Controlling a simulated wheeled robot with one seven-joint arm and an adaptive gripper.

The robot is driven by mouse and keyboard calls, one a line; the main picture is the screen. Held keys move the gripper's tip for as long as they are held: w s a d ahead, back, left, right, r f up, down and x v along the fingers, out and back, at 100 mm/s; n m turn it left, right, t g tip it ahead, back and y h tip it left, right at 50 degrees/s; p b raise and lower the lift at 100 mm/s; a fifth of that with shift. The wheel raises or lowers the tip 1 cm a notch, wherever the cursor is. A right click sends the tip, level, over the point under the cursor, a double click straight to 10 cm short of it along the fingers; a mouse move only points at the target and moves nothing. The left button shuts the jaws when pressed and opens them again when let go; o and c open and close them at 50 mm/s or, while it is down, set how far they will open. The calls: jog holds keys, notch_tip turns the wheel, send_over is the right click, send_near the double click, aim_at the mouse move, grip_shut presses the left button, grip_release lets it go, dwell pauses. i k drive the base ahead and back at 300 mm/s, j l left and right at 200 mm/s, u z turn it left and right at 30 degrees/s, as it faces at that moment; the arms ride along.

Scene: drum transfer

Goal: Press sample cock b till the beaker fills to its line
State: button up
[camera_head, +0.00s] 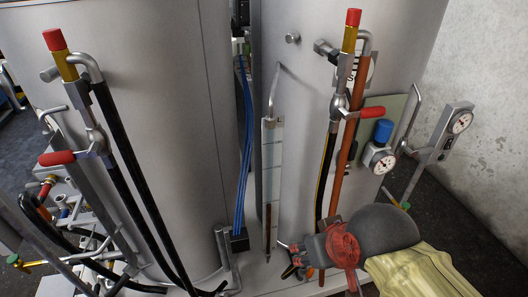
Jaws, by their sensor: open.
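My gripper (288,259) is at the bottom centre, with its dark fingers spread and nothing seen between them. It is close to the foot of a narrow sight tube (272,180) with level marks and dark reddish liquid low in it. I cannot make out touch between them. No label reading "b" is legible, so I cannot tell which fitting is sample cock b. I cannot make out a beaker; my wrist and sleeve hide part of the lower right.
Two tall grey drums (135,130) and (390,30) stand side by side. Red-tipped yellow fittings (347,32) and (62,55) with hoses run down their fronts.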

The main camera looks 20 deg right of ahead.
aim_at(405, 205)
jog(key=z, duration=1.6)
jog(key=i+l, duration=0.3)
jog(key=i+l+z, duration=0.15)
jog(key=i, duration=0.4)
jog(key=l, duration=0.1)
